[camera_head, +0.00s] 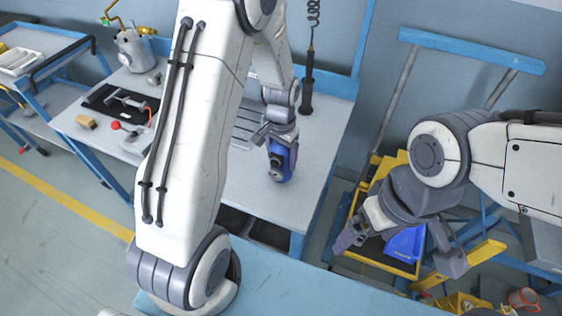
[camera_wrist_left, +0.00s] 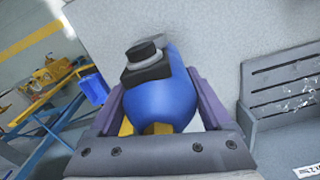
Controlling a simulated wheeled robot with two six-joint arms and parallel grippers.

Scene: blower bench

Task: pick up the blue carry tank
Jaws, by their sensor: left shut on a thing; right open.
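The blue carry tank (camera_head: 281,160) is a small blue body with a black cap. In the head view it is at my left gripper (camera_head: 276,139), over the right part of the grey workbench top. In the left wrist view the tank (camera_wrist_left: 165,102) sits between the two purple-grey fingers of my left gripper (camera_wrist_left: 157,105), which is shut on it. I cannot tell whether its base touches the bench. My right gripper (camera_head: 402,245) is open and empty, in front of a yellow-framed cart at the right.
The workbench (camera_head: 250,195) carries a black tray (camera_head: 115,103), a grey metal canister (camera_head: 136,50) and a red-knobbed device (camera_head: 116,125). A dark tool (camera_head: 307,92) hangs from a coiled cord behind the tank. A blue bin (camera_head: 406,243) lies in the yellow cart (camera_head: 358,222).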

